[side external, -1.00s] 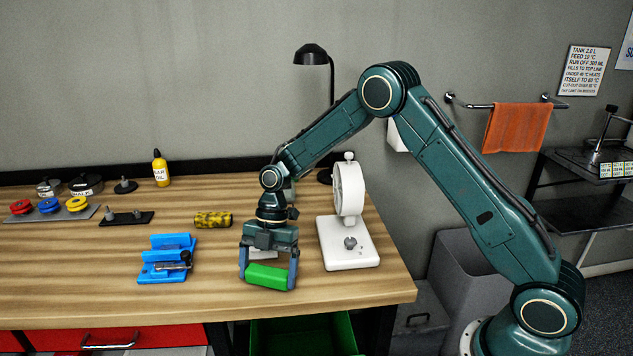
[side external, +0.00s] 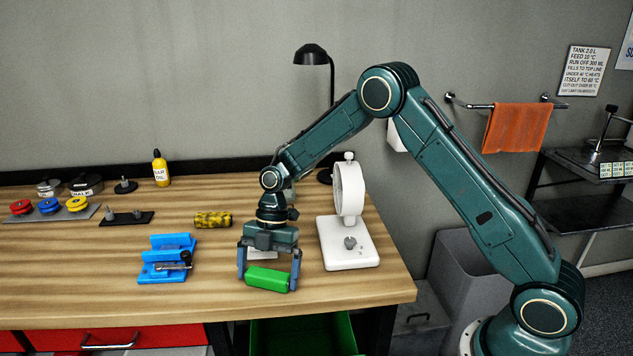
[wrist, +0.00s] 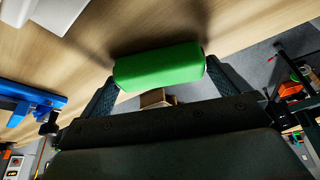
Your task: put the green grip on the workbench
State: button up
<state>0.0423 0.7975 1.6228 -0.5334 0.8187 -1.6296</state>
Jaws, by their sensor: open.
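The green grip (side external: 267,277) lies lengthwise between the two fingers of my gripper (side external: 269,283), close to the front edge of the wooden workbench (side external: 205,295). It appears to rest on the bench top, though the contact underneath is hidden. The fingers stand at its two ends and are open. In the wrist view the green grip (wrist: 160,65) sits across the space between the fingertips, with wood around its far side and a shadow beside it.
A white device with a round ring (side external: 348,245) stands close on the right. A blue fixture (side external: 167,262) is on the left, and a yellow-black roller (side external: 213,219) lies behind. An open green bin (side external: 305,335) is below the front edge. Bench between fixture and gripper is clear.

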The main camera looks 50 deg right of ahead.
jog(key=v, duration=1.1)
jog(key=shift+d+r, duration=0.2)
jog(key=shift+r, duration=0.2)
jog(key=s+r+m+t+h, duration=0.2)
jog(key=s+r+m+t, duration=0.2)
jog(key=s+r+m, duration=0.85)
jog(key=s+d+m+t+h, duration=0.2)
jog(key=s+m, duration=0.8)
jog(key=s, duration=0.9)
jog(key=shift+d+r+t, duration=0.45)
jog(key=shift+d+t, duration=0.25)
jog(key=shift+d, duration=0.2)
